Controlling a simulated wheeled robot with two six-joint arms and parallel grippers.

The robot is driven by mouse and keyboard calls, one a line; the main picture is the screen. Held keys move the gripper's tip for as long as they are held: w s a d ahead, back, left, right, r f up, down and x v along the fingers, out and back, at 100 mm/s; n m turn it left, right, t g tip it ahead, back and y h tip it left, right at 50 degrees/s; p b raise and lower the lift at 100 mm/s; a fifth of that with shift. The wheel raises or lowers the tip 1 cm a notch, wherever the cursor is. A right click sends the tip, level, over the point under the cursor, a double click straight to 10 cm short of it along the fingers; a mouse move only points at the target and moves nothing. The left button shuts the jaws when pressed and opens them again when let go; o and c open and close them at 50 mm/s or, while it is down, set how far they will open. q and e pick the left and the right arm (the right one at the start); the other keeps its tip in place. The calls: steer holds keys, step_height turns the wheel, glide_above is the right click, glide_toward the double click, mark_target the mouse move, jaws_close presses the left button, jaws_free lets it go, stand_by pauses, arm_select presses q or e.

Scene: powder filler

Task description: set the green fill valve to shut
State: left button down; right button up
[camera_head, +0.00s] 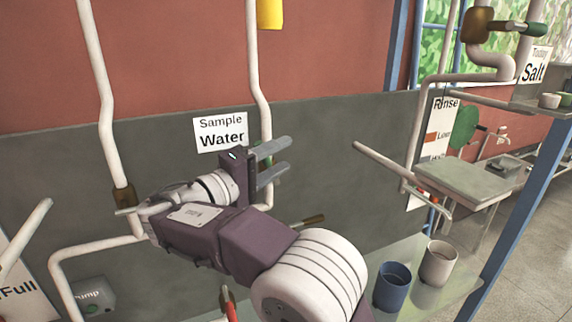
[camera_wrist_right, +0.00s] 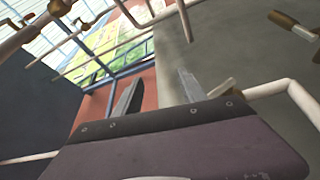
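A brown valve body (camera_head: 478,25) sits on a thick pipe at the top right of the head view. A lever with a green grip (camera_head: 536,29) points right from it, roughly level. I cannot tell for sure that this is the green fill valve. My right gripper (camera_head: 280,159) is in the middle of the head view, in front of the grey wall and far left of that lever. Its two fingers are apart with nothing between them. The right wrist view also shows the spread fingers (camera_wrist_right: 158,95). Some green shows on the pipe behind the gripper, mostly hidden. My left gripper is not in view.
A "Sample Water" sign (camera_head: 221,131) hangs behind the gripper. A blue cup (camera_head: 392,288) and a beige cup (camera_head: 438,263) stand on a shelf at lower right. A blue post (camera_head: 520,215) and several pipes stand around. A red-handled part (camera_head: 229,304) is at the bottom.

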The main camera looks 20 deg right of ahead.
steer(key=shift+s+d+r, duration=0.45)
steer(key=shift+d, duration=0.2)
